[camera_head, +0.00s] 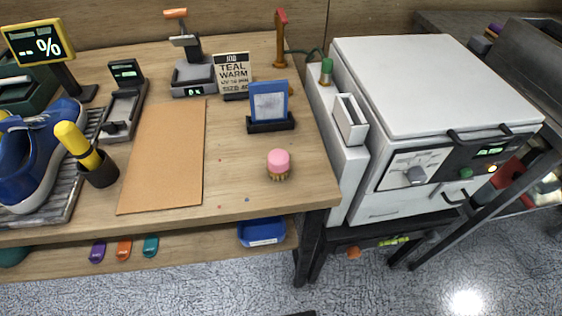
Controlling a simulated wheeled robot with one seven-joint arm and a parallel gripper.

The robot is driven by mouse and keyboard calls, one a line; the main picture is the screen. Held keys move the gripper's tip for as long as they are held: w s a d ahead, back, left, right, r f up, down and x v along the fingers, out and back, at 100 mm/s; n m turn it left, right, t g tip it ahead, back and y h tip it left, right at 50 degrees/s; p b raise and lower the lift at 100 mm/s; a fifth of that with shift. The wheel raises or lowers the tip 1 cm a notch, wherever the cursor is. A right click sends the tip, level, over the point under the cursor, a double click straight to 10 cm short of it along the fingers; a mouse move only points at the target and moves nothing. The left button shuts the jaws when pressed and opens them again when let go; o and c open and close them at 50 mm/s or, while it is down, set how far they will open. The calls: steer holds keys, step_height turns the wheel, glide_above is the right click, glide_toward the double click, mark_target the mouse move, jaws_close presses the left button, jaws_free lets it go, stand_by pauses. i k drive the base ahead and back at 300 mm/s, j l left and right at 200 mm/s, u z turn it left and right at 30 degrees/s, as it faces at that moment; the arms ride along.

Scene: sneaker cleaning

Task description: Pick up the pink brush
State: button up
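The pink brush (278,161) stands on the wooden workbench (235,190) near its front right corner. Its rounded pink top faces up and its short tan bristles rest on the bench. Nothing touches it. My gripper is not recognisable in the head view. Only a dark sliver shows at the bottom edge, and I cannot tell what it is.
A blue framed panel on a black base (269,105) stands behind the brush. A brown mat (165,155) lies to its left, past bare wood. A blue sneaker (40,150) is far left. A white cabinet machine (420,85) stands right of the bench.

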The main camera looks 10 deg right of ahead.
mark_target(279, 164)
steer(key=u, duration=0.4)
steer(key=k+l+u, duration=0.15)
steer(key=u, duration=0.25)
steer(key=k+l+u, duration=0.2)
steer(key=u, duration=0.25)
steer(key=k+u, duration=0.25)
steer(key=u, duration=0.15)
steer(key=k+l, duration=0.1)
steer(key=i, duration=0.25)
